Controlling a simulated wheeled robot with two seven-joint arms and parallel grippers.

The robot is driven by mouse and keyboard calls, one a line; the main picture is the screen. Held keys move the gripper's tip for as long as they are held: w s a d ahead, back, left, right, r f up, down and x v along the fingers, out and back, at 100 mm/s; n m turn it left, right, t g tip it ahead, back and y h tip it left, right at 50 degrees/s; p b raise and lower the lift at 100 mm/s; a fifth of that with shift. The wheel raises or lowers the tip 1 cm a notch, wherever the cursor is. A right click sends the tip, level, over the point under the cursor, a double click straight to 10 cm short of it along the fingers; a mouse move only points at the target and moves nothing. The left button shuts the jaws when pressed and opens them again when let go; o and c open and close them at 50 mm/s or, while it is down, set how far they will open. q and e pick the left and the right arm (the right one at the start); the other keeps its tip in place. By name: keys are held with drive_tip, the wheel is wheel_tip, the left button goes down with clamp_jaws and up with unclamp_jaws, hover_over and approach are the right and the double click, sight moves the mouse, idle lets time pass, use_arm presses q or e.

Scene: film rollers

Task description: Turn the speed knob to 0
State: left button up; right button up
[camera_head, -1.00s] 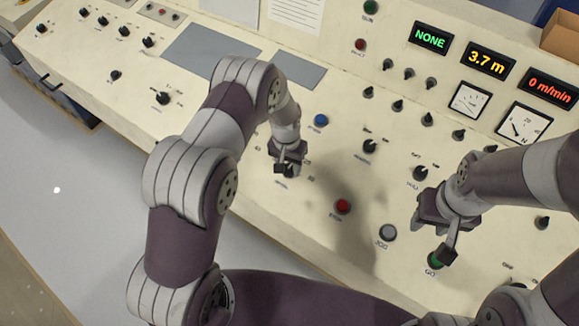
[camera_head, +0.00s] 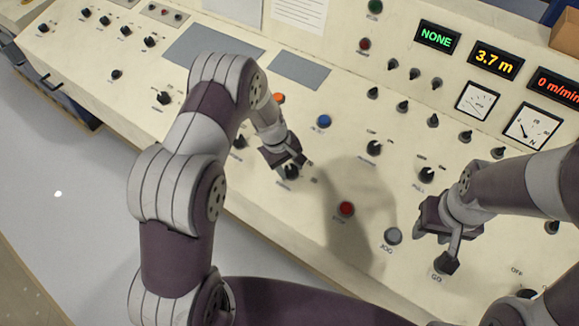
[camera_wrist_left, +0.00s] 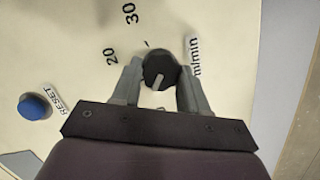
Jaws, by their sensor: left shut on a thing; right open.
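The speed knob is a black round knob with a pale pointer line, seen in the left wrist view (camera_wrist_left: 158,66). The marks 20 and 30 and the label m/min are printed around it. Its pointer line is on the side toward my gripper's palm, away from 20 and 30. My left gripper (camera_wrist_left: 160,84) has one finger on each side of the knob and is shut on it. In the head view the left gripper (camera_head: 287,163) mostly hides the knob.
The red display (camera_head: 557,89) reads 0 m/min, the yellow one (camera_head: 495,60) 3.7 m, the green one (camera_head: 437,37) NONE. A red button (camera_head: 346,209) and a grey JOG button (camera_head: 393,236) lie between my grippers. A blue RESET button (camera_head: 324,121) sits behind the left gripper.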

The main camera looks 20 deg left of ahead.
use_arm(q)
drive_tip(key=shift+r+n+t+b, duration=0.1)
drive_tip(key=shift+n+t+b, duration=0.4)
drive_tip(key=shift+n, duration=1.7)
drive_tip(key=o, duration=0.8)
drive_tip(key=shift+c, duration=0.2)
drive_tip(key=o, duration=0.3)
drive_tip(key=shift+s, duration=0.15)
drive_tip(key=v, duration=1.2)
drive_tip(key=shift+a+r+b, duration=0.3)
drive_tip(key=shift+a+b, duration=0.05)
drive_tip(key=shift+b, duration=0.1)
